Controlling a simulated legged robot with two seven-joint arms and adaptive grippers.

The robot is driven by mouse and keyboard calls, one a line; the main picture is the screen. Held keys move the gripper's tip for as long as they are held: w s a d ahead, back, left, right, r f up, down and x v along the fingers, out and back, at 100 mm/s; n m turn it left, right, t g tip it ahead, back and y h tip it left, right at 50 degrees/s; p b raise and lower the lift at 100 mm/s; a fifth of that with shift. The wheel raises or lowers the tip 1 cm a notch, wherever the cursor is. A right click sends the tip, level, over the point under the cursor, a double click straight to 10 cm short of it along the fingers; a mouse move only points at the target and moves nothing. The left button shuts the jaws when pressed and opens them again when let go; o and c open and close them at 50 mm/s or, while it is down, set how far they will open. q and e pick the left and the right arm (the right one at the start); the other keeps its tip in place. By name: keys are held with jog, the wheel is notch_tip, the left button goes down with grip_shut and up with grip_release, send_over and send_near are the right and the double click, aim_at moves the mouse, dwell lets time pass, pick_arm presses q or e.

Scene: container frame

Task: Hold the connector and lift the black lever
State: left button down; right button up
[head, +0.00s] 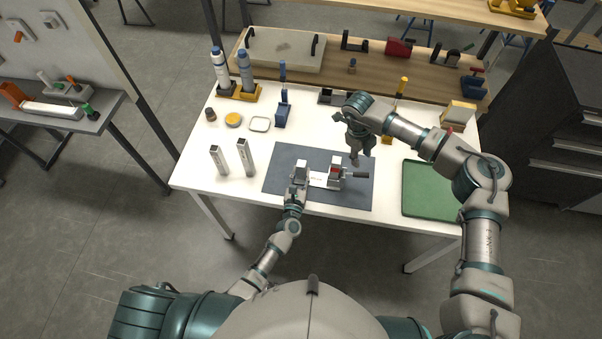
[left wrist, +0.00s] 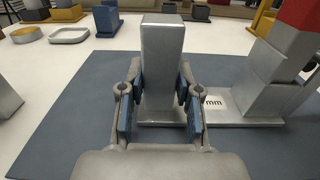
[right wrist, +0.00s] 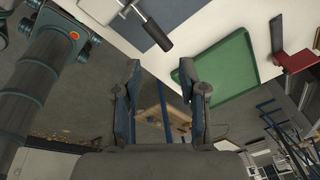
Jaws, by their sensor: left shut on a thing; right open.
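The grey connector (head: 335,182) lies on the dark mat, with an upright block at each end and a red part on its right block. My left gripper (head: 298,184) is shut on its left block, which stands upright between the fingers (left wrist: 160,88) in the left wrist view (left wrist: 163,50). The black lever (head: 356,174) sticks out to the right from the right block, roughly level. It also shows in the right wrist view (right wrist: 158,40). My right gripper (head: 357,160) is open and empty, above and near the lever, apart from it. Its fingers (right wrist: 162,78) show clear in the right wrist view.
A green tray (head: 430,189) lies right of the dark mat (head: 281,160). Two grey posts (head: 245,157) stand left of it. Bottles (head: 246,72), a blue-handled tool (head: 283,112) and a yellow-handled tool (head: 401,87) stand farther back. The table front is clear.

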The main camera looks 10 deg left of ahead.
jog(key=c, duration=0.7)
jog(key=shift+f, duration=0.15)
grip_shut()
notch_tip(320, 180, down, 6)
jog(key=s+d+n+y, duration=0.1)
jog(key=d+n+y, duration=0.1)
jog(key=n+y, duration=0.65)
jog(key=w+d+n+t+y, duration=0.2)
jog(key=d+n+t, duration=0.2)
jog(key=d+n, duration=0.4)
jog(key=d, duration=0.5)
jog(key=shift+d+y, duration=0.35)
jog(key=shift+d, duration=0.05)
